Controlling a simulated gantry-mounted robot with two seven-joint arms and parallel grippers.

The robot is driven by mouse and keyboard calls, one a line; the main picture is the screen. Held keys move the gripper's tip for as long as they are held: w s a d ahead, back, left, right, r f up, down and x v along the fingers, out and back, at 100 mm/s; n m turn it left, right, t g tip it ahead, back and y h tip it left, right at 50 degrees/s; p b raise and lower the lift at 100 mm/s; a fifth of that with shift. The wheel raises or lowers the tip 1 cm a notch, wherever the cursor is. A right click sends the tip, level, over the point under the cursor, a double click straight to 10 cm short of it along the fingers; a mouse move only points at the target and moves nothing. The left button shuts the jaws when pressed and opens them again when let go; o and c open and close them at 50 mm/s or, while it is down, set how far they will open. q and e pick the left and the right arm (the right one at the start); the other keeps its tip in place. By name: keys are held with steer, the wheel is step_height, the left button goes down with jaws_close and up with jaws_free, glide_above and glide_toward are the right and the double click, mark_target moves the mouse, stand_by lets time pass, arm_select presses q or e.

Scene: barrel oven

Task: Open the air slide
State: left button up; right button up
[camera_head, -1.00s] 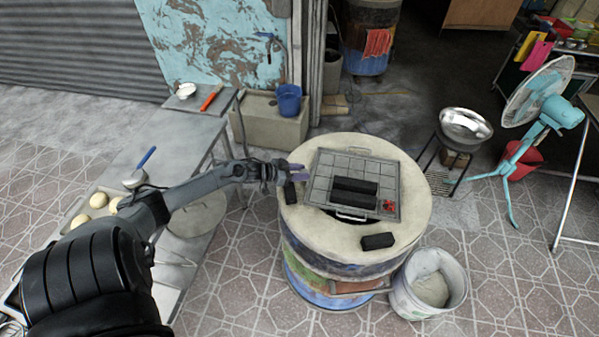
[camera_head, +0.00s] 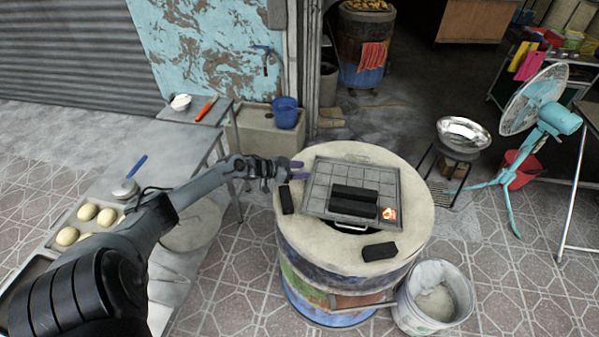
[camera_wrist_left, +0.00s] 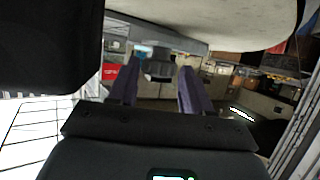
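The barrel oven (camera_head: 330,262) stands in the middle of the head view, with a pale stone top and a painted drum body. Low on its front is a brownish slide panel (camera_head: 362,300) with a bar along it, likely the air slide; whether it is open is unclear. My left gripper (camera_head: 297,170) has purple fingers and is by the left rim of the oven top, well above the panel. In the left wrist view its fingers (camera_wrist_left: 157,85) are spread with nothing between them. My right gripper is not in view.
A grey lid (camera_head: 325,180) with black bars and a glowing patch lies on the oven top. Loose black blocks (camera_head: 379,251) lie beside it. A white bucket (camera_head: 402,312) stands at the right front. A table with dough (camera_head: 205,150) is left; a fan (camera_head: 555,118) stands right.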

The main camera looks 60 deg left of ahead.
arm_select(q)
steer(key=shift+o, duration=1.1)
steer(key=shift+w, duration=0.1)
steer(key=shift+r, duration=0.1)
steer(key=p+v, duration=0.3)
steer(key=v, duration=0.6)
steer(key=shift+s, duration=0.25)
steer(key=shift+s+a+r+p, duration=0.1)
steer(key=shift+s+r+p, duration=0.25)
steer(key=shift+s, duration=0.25)
